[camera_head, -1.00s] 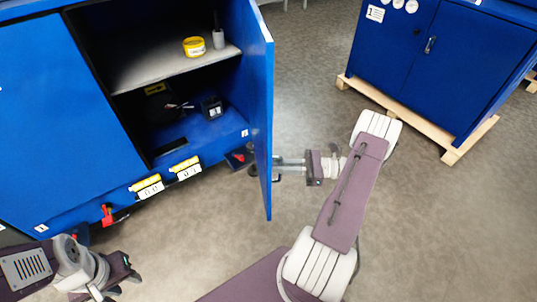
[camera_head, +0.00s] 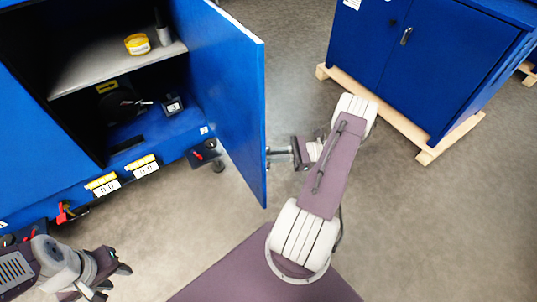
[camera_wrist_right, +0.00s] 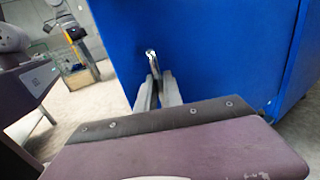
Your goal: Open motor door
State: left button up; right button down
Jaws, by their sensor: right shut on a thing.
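The blue motor door (camera_head: 225,90) stands swung out from the blue cabinet (camera_head: 20,150) in the head view, with its inner face showing. My right gripper (camera_head: 270,153) is at the outer side of the door near its free edge, shut on the door handle. In the right wrist view the metal handle (camera_wrist_right: 151,58) sits between the fingertips of the right gripper (camera_wrist_right: 155,75), against the blue door face (camera_wrist_right: 210,50). My left gripper (camera_head: 112,279) is open and empty at the bottom left, in front of the cabinet and apart from it.
Inside the cabinet, a shelf (camera_head: 95,68) bears a yellow roll (camera_head: 137,44) and a grey cylinder (camera_head: 163,35). A small black device (camera_head: 173,106) stands below. A second blue cabinet (camera_head: 440,70) stands on a wooden pallet (camera_head: 400,130) at the right. Grey floor (camera_head: 430,230) is free at the lower right.

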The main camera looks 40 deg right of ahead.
jog(key=shift+s+f, duration=0.1)
jog(key=c, duration=1.8)
grip_release()
jog(key=p+v, duration=0.1)
jog(key=v, duration=0.8)
